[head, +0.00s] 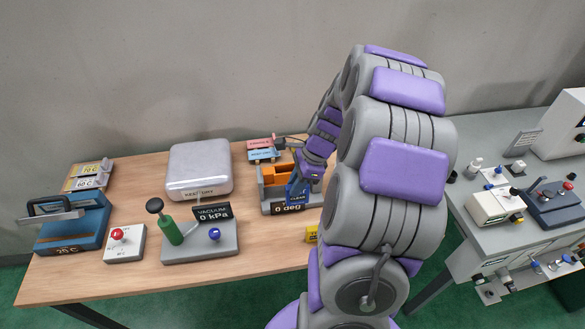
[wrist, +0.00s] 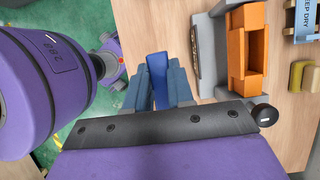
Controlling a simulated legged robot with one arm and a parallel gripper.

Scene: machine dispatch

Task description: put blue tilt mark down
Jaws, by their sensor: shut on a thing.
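My gripper (wrist: 158,88) is shut on the blue tilt mark (wrist: 157,68), a flat blue piece between the two blue-grey fingers in the wrist view. The orange block also shows in the wrist view (wrist: 236,52), to the right of my fingers. I cannot tell whether the mark touches the table.
Pink and blue tags (head: 262,149) lie behind the stand. A yellow tag (head: 311,233) lies near the front edge. A vacuum unit (head: 205,245), silver case (head: 200,168) and red-button box (head: 124,243) stand left. Another table (head: 468,187) stands right.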

